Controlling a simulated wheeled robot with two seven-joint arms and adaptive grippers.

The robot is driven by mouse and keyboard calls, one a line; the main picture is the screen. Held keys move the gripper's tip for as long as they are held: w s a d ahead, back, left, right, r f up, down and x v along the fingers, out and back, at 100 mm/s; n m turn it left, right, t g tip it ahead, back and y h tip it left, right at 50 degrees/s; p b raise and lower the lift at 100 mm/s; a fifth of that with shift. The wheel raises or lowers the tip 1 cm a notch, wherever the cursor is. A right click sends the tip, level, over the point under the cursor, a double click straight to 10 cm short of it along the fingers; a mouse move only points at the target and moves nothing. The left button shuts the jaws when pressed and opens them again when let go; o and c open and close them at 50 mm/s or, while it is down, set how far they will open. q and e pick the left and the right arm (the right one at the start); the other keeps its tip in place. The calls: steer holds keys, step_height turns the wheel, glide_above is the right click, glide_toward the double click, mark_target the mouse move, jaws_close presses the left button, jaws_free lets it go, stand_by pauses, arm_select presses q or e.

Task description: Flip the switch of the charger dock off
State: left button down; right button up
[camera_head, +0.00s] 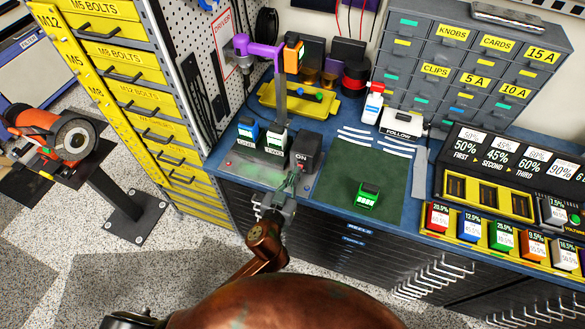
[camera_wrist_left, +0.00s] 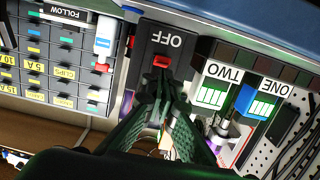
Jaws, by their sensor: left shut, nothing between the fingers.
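The grey charger dock (camera_head: 262,158) stands on the blue bench, with a blue battery (camera_head: 248,131) and a white-and-green battery (camera_head: 276,139) in its slots. Its dark switch box (camera_head: 307,148) at the right end is marked ON on the far side. In the left wrist view the box shows OFF on its near side and a red switch (camera_wrist_left: 162,61). My left gripper (camera_head: 293,176) is shut and empty, its fingertips right at the red switch; I cannot tell whether they touch it. The fingers hide part of the box. My right gripper is not seen.
A green battery (camera_head: 367,195) stands on the green mat (camera_head: 335,183) right of the dock. A purple-topped post (camera_head: 280,95) rises behind the dock. Grey drawers (camera_head: 460,65) stand at the back, and a pegboard (camera_head: 200,80) on the left.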

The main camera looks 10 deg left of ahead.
arm_select(q)
steer(key=shift+s+r+p, duration=0.15)
steer(key=shift+r+p, duration=0.25)
steer(key=shift+r, duration=0.35)
steer(key=p+v, duration=0.2)
steer(key=v, duration=0.9)
steer(key=shift+s+f, duration=0.1)
